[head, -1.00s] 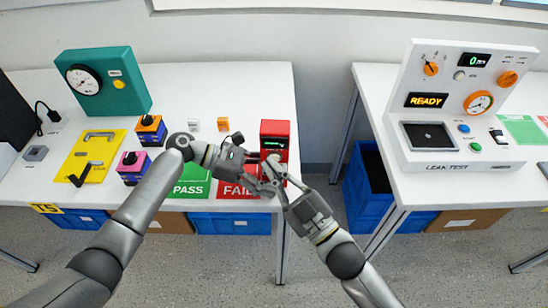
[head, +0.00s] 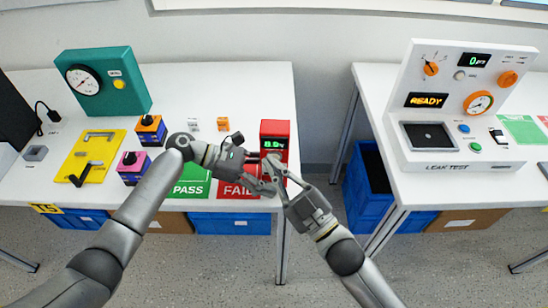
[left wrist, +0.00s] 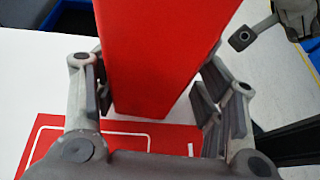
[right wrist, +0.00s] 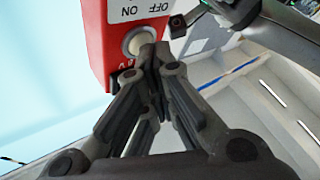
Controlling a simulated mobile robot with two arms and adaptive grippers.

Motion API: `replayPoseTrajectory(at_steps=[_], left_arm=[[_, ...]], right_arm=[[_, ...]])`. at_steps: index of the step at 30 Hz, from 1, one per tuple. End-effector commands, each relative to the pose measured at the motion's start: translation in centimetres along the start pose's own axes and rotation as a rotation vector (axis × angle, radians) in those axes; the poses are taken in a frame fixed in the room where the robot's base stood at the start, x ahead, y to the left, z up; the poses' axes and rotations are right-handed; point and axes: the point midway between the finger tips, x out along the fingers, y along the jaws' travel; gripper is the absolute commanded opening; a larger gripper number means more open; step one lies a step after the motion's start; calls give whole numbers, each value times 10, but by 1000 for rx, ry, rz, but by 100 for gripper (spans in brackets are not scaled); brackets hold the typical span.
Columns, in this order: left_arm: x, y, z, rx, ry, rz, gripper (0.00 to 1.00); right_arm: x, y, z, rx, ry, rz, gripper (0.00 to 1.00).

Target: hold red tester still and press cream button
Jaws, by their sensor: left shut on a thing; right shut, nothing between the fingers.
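The red tester (head: 274,128) stands upright near the right edge of the left table, its small display lit green with a reading that looks like 8.0 V. My left gripper (head: 266,180) is shut on the tester, with a finger on each side of its red body (left wrist: 160,55) in the left wrist view. The cream button (right wrist: 138,39) is on the tester's face by the ON/OFF label in the right wrist view. My right gripper (right wrist: 152,52) is shut and empty, its fingertips at the button and partly covering it; they appear to touch it. In the head view, my grippers hide the tester's lower part.
A green PASS mat (head: 191,182) and a red FAIL mat (head: 236,190) lie at the table's front. A gap separates this table from the leak test station (head: 465,110).

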Motion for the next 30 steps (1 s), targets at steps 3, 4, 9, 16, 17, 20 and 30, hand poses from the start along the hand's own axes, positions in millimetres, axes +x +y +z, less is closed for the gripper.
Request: replayPoseTrajectory(at_steps=[3, 4, 9, 16, 17, 20, 30], left_arm=[[0, 0, 0, 1, 0, -2, 39], [0, 0, 0, 1, 0, -2, 39], [0, 0, 0, 0, 0, -2, 39], [0, 0, 0, 0, 0, -2, 39], [0, 0, 0, 0, 0, -2, 39], [0, 0, 0, -1, 0, -2, 39], [0, 0, 0, -1, 0, -1, 39]], right_arm=[[-3, -2, -1, 0, -2, 0, 0], [-4, -3, -2, 0, -3, 0, 0], [-10, -7, -6, 1, -2, 0, 0], [-12, -8, -8, 0, -1, 0, 0], [-12, -8, -8, 0, -1, 0, 0], [-12, -9, -8, 0, -1, 0, 0], [-33, -24, -23, 3, -2, 0, 0]])
